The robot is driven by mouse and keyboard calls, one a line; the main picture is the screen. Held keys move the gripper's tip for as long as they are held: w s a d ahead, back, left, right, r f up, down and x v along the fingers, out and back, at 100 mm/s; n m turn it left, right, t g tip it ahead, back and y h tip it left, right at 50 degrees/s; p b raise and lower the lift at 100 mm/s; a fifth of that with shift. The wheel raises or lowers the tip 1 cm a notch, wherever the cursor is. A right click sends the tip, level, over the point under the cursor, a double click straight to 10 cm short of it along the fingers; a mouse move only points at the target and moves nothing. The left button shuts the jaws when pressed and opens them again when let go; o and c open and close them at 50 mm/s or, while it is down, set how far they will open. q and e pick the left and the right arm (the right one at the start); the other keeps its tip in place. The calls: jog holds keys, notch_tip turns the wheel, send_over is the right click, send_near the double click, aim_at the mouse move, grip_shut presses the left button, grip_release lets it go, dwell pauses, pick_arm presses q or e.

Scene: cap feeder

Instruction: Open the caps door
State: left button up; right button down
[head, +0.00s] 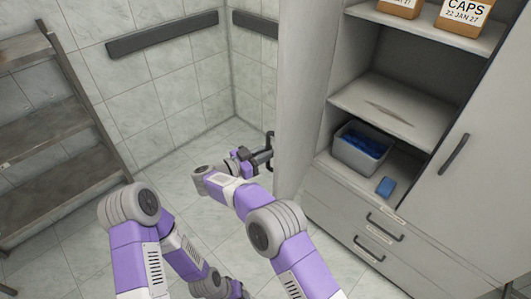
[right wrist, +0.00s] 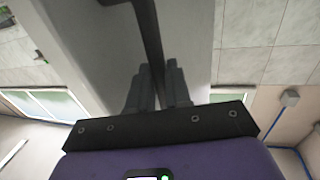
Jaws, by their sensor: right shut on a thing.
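The caps door (head: 303,85) is the grey left door of the tall cabinet. It stands swung wide open, showing the shelves behind it. My right gripper (head: 262,156) is at the outer face of this door, at its dark bar handle (head: 270,140). In the right wrist view, the fingers (right wrist: 158,88) are shut on the dark handle (right wrist: 149,35), with the grey door panel (right wrist: 95,35) behind it. My left arm is folded low in the head view, and its gripper is not visible.
Cardboard boxes labelled CAPS (head: 465,14) stand on the upper shelf. A grey bin (head: 362,158) with blue contents and a blue item (head: 386,187) are on the lower shelf. The right door (head: 480,130) is closed. A shelving rack (head: 60,140) stands at left. Tiled floor lies between.

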jog(key=shift+w+d+r, duration=0.25)
jog(key=shift+d+r, duration=0.15)
jog(key=c, duration=1.5)
grip_release()
jog(key=o, duration=0.3)
jog(key=shift+w+d+f, duration=0.2)
jog(key=shift+f, duration=0.05)
jog(key=shift+o, duration=0.2)
jog(key=shift+s+a+f, duration=0.1)
jog(key=shift+s+a, duration=0.25)
jog(key=shift+a, duration=0.25)
jog(key=v, duration=0.7)
